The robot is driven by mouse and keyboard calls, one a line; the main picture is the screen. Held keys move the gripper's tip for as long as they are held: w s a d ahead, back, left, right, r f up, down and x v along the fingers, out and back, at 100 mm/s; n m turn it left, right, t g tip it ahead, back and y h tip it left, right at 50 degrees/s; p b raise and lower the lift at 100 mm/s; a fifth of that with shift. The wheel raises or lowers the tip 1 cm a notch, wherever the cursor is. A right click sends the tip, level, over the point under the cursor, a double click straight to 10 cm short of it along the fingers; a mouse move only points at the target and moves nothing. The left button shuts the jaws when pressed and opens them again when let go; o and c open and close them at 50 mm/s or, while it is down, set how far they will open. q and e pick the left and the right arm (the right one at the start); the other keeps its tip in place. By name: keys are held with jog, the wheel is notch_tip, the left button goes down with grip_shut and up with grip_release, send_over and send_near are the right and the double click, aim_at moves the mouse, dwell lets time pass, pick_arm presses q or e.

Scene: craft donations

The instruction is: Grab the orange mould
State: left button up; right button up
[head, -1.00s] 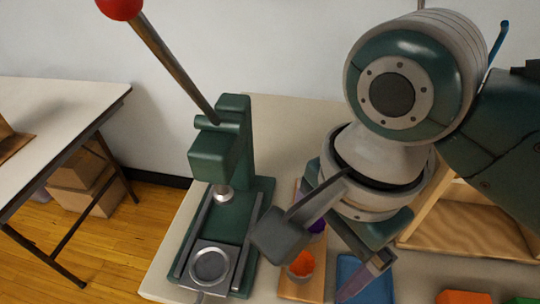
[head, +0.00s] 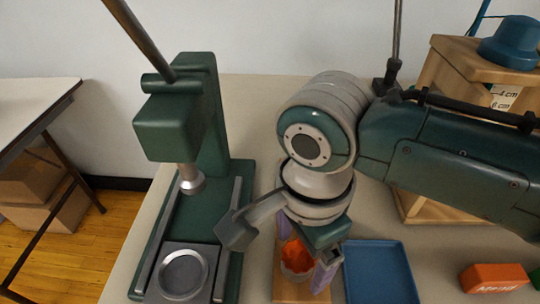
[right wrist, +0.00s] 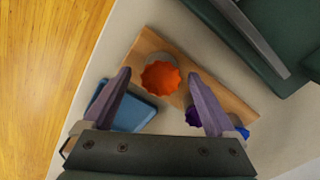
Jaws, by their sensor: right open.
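The orange mould (head: 297,254) has a scalloped orange top on a pale round base and sits on a wooden board (head: 290,291). In the right wrist view the orange mould (right wrist: 160,76) shows between the two fingertips. My right gripper (head: 304,262) is open, pointing down over the mould, with a purple-grey finger on each side. The right wrist view shows the open right gripper (right wrist: 159,77) with nothing held. I cannot tell how far the fingertips are above the mould. My left gripper is not in view.
A green press (head: 206,120) stands left of the board. A blue tray (head: 380,272) lies to its right. A purple mould (right wrist: 193,116) and a blue one (right wrist: 243,133) are on the board. An orange box (head: 494,278) and wooden stand (head: 450,72) are farther right.

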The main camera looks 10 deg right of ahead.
jog(key=shift+f, duration=0.4)
jog(key=shift+c, duration=0.3)
grip_shut()
